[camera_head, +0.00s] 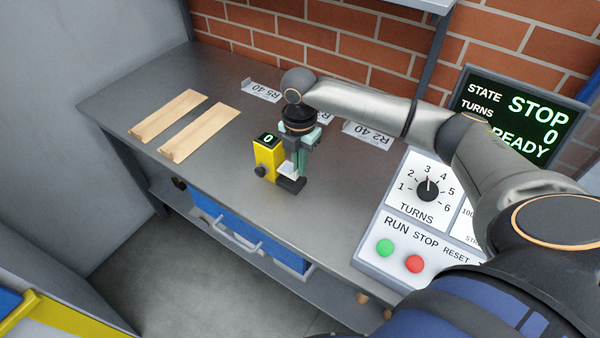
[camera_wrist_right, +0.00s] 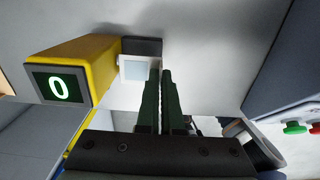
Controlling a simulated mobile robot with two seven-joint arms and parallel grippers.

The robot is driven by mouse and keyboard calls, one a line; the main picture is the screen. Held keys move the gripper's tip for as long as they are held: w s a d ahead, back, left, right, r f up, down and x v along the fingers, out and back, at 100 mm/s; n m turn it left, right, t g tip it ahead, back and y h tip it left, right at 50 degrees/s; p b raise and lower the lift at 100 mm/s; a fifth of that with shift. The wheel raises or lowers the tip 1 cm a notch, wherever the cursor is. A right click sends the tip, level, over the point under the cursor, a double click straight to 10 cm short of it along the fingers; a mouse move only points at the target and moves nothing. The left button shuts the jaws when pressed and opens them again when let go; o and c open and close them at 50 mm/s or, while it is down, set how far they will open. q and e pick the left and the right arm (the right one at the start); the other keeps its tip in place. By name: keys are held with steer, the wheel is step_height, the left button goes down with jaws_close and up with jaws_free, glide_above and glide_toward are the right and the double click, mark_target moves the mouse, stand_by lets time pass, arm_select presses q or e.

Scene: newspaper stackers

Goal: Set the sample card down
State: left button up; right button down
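The sample card (camera_wrist_right: 133,69) shows in the right wrist view as a small white piece with a pale grey-blue square. It is in front of the yellow gauge's dark foot, and its right edge meets my fingertips. In the head view the white card (camera_head: 287,170) is beside the fingers, low over the table. My right gripper (camera_wrist_right: 164,76) has its dark fingers nearly together with a thin gap; they appear shut on the card's edge, which they partly hide. The yellow gauge (camera_head: 266,158) reads 0 and stands just left of my right gripper (camera_head: 296,172). My left gripper is out of view.
Two wooden strips (camera_head: 190,137) lie on the grey table (camera_head: 225,170) to the left. Labelled stands, including R2 40 (camera_head: 367,134), line the back. A control panel (camera_head: 405,240) with knob and buttons stands at right. The table front is clear.

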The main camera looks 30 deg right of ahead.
steer(key=shift+w+d+f, duration=0.25)
steer(key=shift+f, duration=1.65)
steer(key=c, duration=1.5)
jaws_free()
steer(key=shift+f, duration=0.15)
steer(key=shift+c, duration=0.2)
steer(key=o, duration=0.5)
steer(key=shift+c, duration=0.2)
step_height(320, 180, up, 12)
steer(key=shift+r, duration=0.2)
